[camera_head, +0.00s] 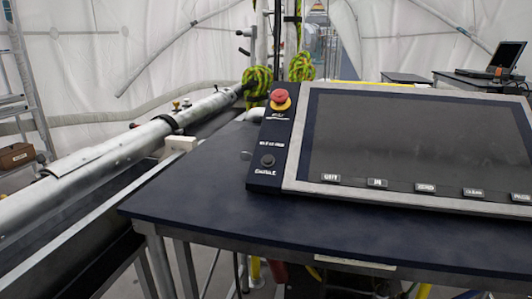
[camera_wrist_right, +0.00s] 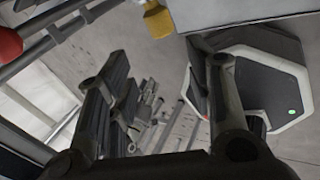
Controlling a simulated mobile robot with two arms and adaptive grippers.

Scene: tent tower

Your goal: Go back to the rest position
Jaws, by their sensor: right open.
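My right gripper (camera_wrist_right: 166,85) shows in the right wrist view with its two dark fingers spread wide apart. It is open, and nothing is held between the fingers. Grey floor shows beyond the gap. Neither gripper appears in the head view, and my left gripper is in no view.
A dark table (camera_head: 190,200) carries a control panel (camera_head: 410,140) with a red emergency button (camera_head: 280,98). A long metal tube (camera_head: 110,165) runs along the left. A laptop (camera_head: 503,62) stands at the back right. A yellow part (camera_wrist_right: 158,22) is near the wrist view's top.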

